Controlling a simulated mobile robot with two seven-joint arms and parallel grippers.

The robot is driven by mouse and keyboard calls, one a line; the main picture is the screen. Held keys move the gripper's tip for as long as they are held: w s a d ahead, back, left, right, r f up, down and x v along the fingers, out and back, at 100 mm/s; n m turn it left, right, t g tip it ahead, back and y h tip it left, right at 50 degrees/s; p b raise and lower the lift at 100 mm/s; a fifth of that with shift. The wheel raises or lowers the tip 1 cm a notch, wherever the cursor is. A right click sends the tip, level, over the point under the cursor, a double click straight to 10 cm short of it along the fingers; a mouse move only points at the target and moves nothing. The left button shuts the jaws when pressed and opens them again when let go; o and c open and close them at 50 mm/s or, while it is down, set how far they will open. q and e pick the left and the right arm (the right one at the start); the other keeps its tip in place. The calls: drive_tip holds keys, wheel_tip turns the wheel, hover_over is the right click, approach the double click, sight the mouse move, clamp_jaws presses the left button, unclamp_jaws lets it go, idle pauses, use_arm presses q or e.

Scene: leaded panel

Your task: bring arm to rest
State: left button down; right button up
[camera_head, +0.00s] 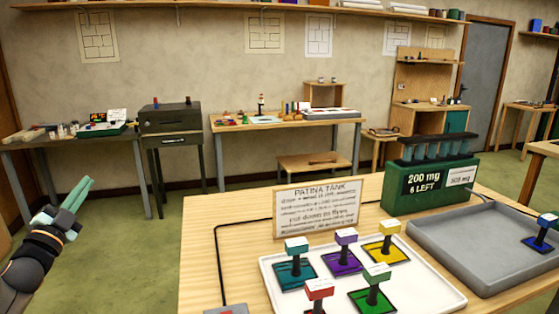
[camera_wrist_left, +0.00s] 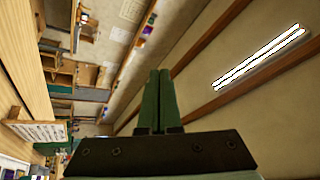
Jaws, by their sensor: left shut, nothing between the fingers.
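My left gripper (camera_head: 76,196) is at the left of the head view, raised over the green floor and left of the near table (camera_head: 210,255). Its two green fingers lie together with nothing between them. In the left wrist view the gripper (camera_wrist_left: 158,75) also shows its fingers closed, pointing toward the wall and ceiling. It touches nothing. My right gripper is in neither view.
On the near table are a white tray (camera_head: 445,296) with several coloured handled pieces, a "PATINA TANK" sign (camera_head: 316,208), a green dispenser (camera_head: 430,184) and a grey tray (camera_head: 470,262) with a blue piece (camera_head: 541,233). Workbenches line the back wall.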

use_arm(q)
drive_tip(key=a+f+n+g+y, duration=0.5)
drive_tip(key=a+f+n+y, duration=0.15)
drive_tip(key=n, duration=0.25)
drive_tip(key=s+d+f+g+h, duration=0.1)
drive_tip(key=s+d+f+h, duration=0.15)
drive_tip(key=d+f, duration=0.45)
drive_tip(key=s+d+f+m+g+h, duration=0.1)
drive_tip(key=s+d+f, duration=0.2)
drive_tip(key=f, duration=0.7)
drive_tip(key=s+d+f+g+h, duration=0.1)
drive_tip(key=s+d+f, duration=0.2)
drive_tip(key=d+f, duration=0.45)
drive_tip(key=s+d+f+n+g+h, duration=0.1)
drive_tip(key=s+d+f, duration=0.4)
drive_tip(key=s, duration=0.4)
drive_tip(key=s+d+f+g+h, duration=0.1)
drive_tip(key=s+d+f, duration=0.3)
drive_tip(key=s, duration=0.6)
drive_tip(key=s+d+f+n+g+h+p, duration=0.1)
drive_tip(key=s+d+f+g, duration=0.2)
drive_tip(key=s+d+f, duration=0.2)
drive_tip(key=s+d, duration=0.2)
drive_tip(key=s, duration=0.2)
drive_tip(key=shift+s+d+f+n, duration=0.15)
drive_tip(key=shift+d+f+n, duration=0.05)
drive_tip(key=shift+f+n, duration=0.1)
